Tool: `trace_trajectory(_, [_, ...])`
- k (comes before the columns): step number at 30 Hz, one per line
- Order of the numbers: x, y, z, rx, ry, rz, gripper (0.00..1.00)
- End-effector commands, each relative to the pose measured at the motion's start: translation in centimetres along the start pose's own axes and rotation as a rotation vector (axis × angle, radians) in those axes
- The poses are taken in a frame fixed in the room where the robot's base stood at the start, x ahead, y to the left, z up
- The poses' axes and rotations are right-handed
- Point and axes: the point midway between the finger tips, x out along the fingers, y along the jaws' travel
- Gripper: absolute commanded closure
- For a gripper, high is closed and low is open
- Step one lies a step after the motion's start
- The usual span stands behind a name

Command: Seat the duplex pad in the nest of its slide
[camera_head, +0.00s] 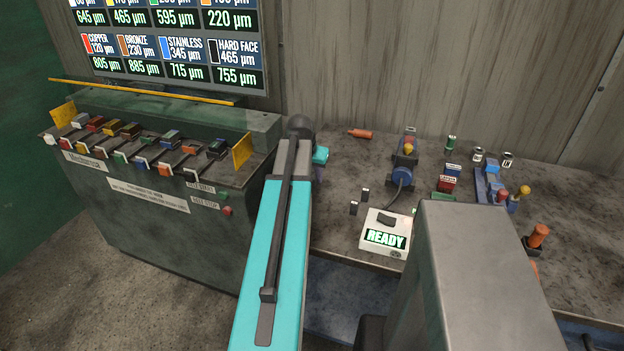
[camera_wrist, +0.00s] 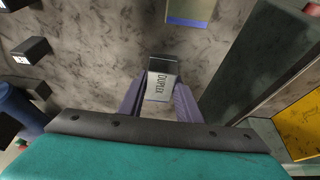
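In the wrist view the duplex pad (camera_wrist: 162,84), a small block with a dark end and a pale face marked DUPLEX, sits between the two purple fingers of my gripper (camera_wrist: 158,98). The fingers are closed on its sides, and it appears held above the bench. In the head view my gripper (camera_head: 319,168) is at the bench's left end, just right of the polishing machine, partly hidden by my arm. Coloured pads on slides (camera_head: 135,148) line the machine top. I cannot tell which slide has the duplex nest.
The grey machine (camera_head: 150,200) has upright yellow plates (camera_head: 241,151) at its ends. Two small black-and-white blocks (camera_head: 359,201) and a READY box (camera_head: 386,232) stand on the bench.

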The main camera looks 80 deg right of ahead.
Motion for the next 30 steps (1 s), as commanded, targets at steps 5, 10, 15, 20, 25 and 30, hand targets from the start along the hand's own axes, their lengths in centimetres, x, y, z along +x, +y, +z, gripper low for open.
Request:
trace_trajectory(5, [0.0, 0.0, 0.0, 0.000, 0.000, 0.000, 1.00])
trace_trajectory(10, [-0.1, 0.0, -0.1, 0.000, 0.003, 0.000, 1.00])
trace_trajectory(15, [-0.1, 0.0, -0.1, 0.000, 0.003, 0.000, 1.00])
trace_trajectory(20, [-0.4, 0.0, -0.3, 0.000, 0.003, 0.000, 1.00])
trace_trajectory(25, [-1.3, 0.0, -0.7, 0.000, 0.004, 0.000, 1.00])
trace_trajectory(30, [-2.3, 0.0, -1.1, 0.001, 0.004, -0.001, 1.00])
